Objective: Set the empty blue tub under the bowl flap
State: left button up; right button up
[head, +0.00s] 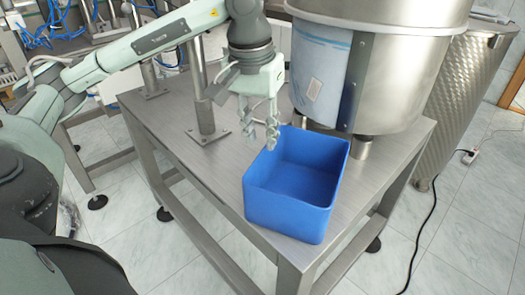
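The empty blue tub (285,208) stands upright on the steel table (215,165), close to its front right edge. The large steel bowl (405,75) stands behind it on short feet. A light blue panel (318,75) with a small label and a metal strip is on the bowl's near side; I cannot tell which part is the flap. My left gripper (260,143) points down at the tub's back left rim, its two fingers apart with nothing seen between them. I cannot tell whether a finger touches the rim. My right gripper is out of view.
A steel post (203,105) on a bolted foot rises from the table left of my gripper. A patterned steel cylinder (465,95) stands at the right. A black cable (433,215) lies on the tiled floor.

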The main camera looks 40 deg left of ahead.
pick_arm(q)
jog(key=shift+r, duration=0.75)
jog(key=shift+s+r, duration=0.2)
jog(key=shift+r, duration=0.35)
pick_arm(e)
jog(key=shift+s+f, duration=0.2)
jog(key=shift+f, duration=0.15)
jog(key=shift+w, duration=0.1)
